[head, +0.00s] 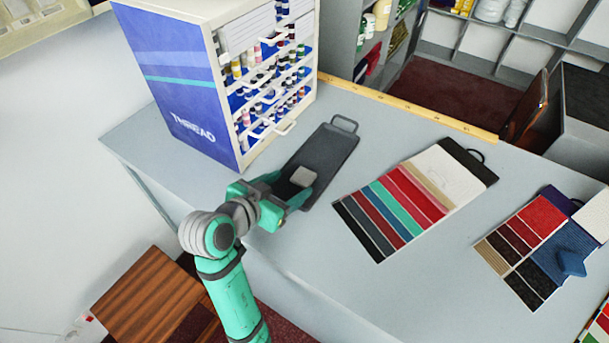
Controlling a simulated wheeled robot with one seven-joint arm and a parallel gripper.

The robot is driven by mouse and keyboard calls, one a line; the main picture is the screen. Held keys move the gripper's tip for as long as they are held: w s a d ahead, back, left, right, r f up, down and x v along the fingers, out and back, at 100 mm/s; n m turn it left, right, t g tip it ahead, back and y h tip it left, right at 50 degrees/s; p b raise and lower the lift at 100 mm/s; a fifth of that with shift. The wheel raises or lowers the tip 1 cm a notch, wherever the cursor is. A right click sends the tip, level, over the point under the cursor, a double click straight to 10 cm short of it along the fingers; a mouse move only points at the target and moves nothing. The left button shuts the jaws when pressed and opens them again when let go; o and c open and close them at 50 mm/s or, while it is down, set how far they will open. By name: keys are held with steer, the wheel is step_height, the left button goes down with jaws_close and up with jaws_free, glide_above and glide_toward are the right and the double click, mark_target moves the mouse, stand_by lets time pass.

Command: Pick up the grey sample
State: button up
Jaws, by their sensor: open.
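The grey sample (303,177) is a small light-grey block with rounded corners. It rests on a dark grey tray with a loop handle (333,150) on the counter. My gripper (293,190) is teal and open, low over the near end of the tray. Its two fingers point toward the sample, one on the far left side and one on the near right side. The sample shows between or just beyond the fingertips; I cannot tell whether either finger touches it. Part of the tray's near end is hidden by my gripper.
A thread rack (195,95) with several bottles stands on the counter (365,110) left of the tray. A striped swatch card (405,205) lies to the right, with another swatch card (530,240) beyond it. A yellow ruler strip (420,108) runs along the far edge.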

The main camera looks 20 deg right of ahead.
mark_target(302, 176)
steer(key=shift+x, duration=2.75)
steer(key=shift+c, duration=0.4)
steer(key=shift+w, duration=0.1)
steer(key=c, duration=1)
